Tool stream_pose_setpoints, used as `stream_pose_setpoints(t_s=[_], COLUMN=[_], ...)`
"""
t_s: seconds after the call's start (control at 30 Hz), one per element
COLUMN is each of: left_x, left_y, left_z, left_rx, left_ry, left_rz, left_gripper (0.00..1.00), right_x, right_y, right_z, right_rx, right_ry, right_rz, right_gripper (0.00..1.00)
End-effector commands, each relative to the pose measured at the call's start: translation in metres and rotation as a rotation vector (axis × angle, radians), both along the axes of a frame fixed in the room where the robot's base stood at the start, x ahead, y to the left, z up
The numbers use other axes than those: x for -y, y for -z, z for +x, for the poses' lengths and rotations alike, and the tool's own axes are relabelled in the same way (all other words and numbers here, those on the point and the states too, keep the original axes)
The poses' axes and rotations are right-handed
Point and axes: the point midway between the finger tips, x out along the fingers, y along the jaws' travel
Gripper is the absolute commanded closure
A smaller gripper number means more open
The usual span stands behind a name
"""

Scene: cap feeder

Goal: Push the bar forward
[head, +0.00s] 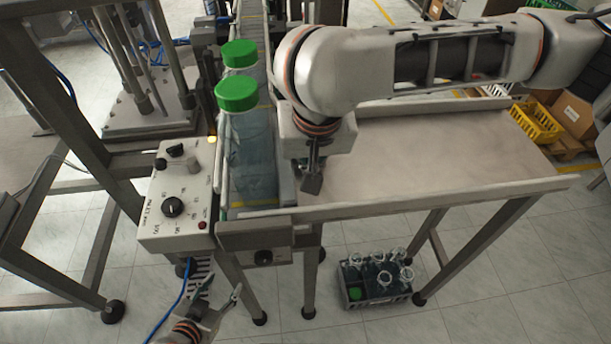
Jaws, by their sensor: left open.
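I cannot tell for sure which part is the bar. A metal side rail (286,184) runs along the right of the conveyor, between it and the table. My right gripper (312,178) points down beside this rail, over the table's left end. Its dark fingertips show close together, and their gap is hidden from this angle. I cannot tell whether it touches the rail. My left gripper (219,291) is low at the bottom left, below the control box, open and empty with its fingers spread.
Two clear bottles with green caps (237,94) stand on the conveyor (258,199). A control box (173,213) with knobs is at its left. The table top (440,150) is bare. A crate (372,300) of several bottles sits on the floor below.

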Motion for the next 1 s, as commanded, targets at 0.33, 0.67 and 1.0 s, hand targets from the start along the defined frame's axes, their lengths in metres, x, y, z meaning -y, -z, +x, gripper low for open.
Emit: stream_pose_setpoints(t_s=[0.33, 0.67, 1.0], left_x=[-0.003, -0.001, 0.002], left_y=[0.001, 0.001, 0.0], left_z=[-0.001, -0.001, -0.001], left_rx=[-0.002, -0.002, -0.001], left_ry=[0.006, 0.0, -0.005], left_rz=[0.007, 0.001, -0.006], left_gripper=[0.53, 0.53, 0.53], right_x=[0.008, 0.011, 0.011], right_y=[-0.038, -0.054, -0.053], right_z=[0.002, 0.001, 0.001], right_rx=[0.003, -0.001, -0.001], right_ry=[0.0, 0.0, 0.0], right_rz=[-0.001, 0.0, 0.0], right_gripper=[1.0, 1.0, 1.0])
